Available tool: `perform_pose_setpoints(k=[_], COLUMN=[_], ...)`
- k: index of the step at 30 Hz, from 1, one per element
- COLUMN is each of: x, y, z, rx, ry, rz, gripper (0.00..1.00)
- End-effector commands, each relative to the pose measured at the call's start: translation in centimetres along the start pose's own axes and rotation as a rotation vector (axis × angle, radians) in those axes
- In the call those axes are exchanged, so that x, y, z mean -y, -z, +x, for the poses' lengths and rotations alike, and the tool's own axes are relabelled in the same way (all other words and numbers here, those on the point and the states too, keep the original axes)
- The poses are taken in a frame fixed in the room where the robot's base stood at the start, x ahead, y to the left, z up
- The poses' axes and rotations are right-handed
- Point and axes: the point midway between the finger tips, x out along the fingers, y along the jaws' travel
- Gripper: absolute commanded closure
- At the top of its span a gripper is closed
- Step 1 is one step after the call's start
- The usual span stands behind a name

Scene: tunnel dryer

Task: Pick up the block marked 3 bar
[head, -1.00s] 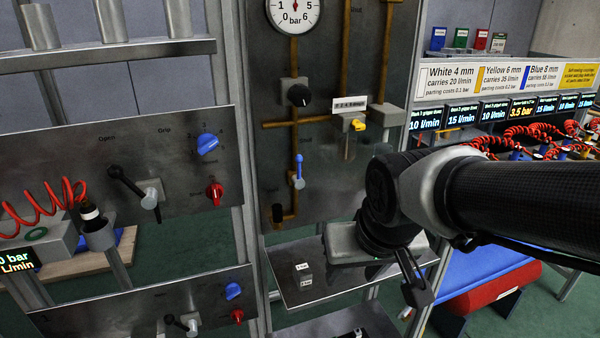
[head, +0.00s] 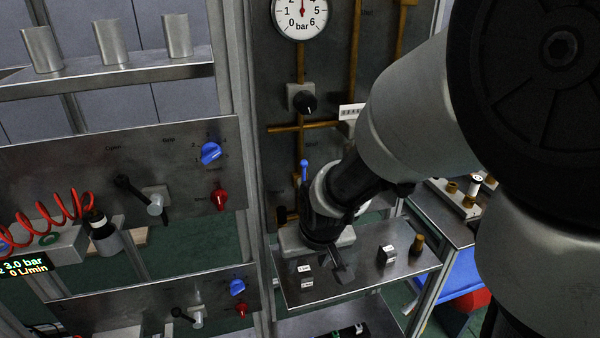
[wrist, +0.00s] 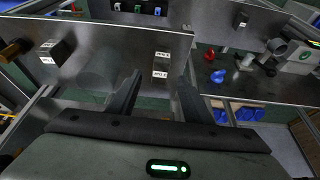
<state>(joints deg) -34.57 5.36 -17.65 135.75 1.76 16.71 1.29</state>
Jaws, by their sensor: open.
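Two small dark blocks with white labels stand on a metal shelf (head: 345,290). The left block (head: 306,276) shows a label on top and one on its front; in the wrist view this block (wrist: 161,65) lies just beyond the fingertips, roughly between them. The right block (head: 387,256) is also at the far left of the wrist view (wrist: 58,52). The lettering is too small for me to tell which says 3 bar. My gripper (head: 340,268) is over the shelf, just right of the left block. In the wrist view its two fingers (wrist: 160,88) are apart and empty.
A brass fitting (head: 417,244) stands right of the right block. The upright panel with a gauge (head: 299,14), black knob (head: 305,102) and blue lever (head: 304,171) rises behind the shelf. A steel post (head: 240,150) bounds the left side.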

Motion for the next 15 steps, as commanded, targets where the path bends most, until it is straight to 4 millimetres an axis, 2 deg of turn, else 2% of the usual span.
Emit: perform_pose_setpoints(k=[7,15], x=[0.0,0.0], y=[-0.1,0.1], z=[2.0,5.8], rx=[0.001,0.0], ry=[-0.001,-0.001], rz=[0.001,0.002], gripper=[0.55,0.55])
